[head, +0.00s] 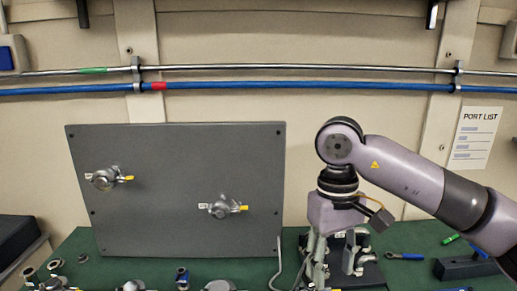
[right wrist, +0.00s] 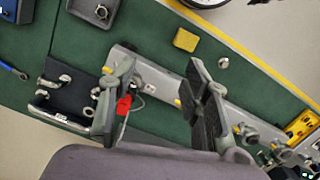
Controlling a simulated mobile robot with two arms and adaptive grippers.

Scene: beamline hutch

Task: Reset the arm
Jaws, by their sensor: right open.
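My right arm (head: 400,170) comes in from the right in the head view and bends down at its wrist. My right gripper (head: 318,262) points down over the green bench, beside the right edge of the grey panel. In the right wrist view the right gripper (right wrist: 160,88) has its two fingers wide apart, with nothing held between them. A grey bar-like part (right wrist: 155,83) lies below, seen through the gap. A red tag (right wrist: 123,106) shows by the left finger. My left gripper is in neither view.
The grey panel (head: 180,165) with two valves stands upright on the green bench (head: 405,237). Metal fittings line the front edge. A black tray (right wrist: 70,92) with bent metal parts lies beside the gripper. A yellow block (right wrist: 186,40) lies farther off. Pipes run along the wall.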

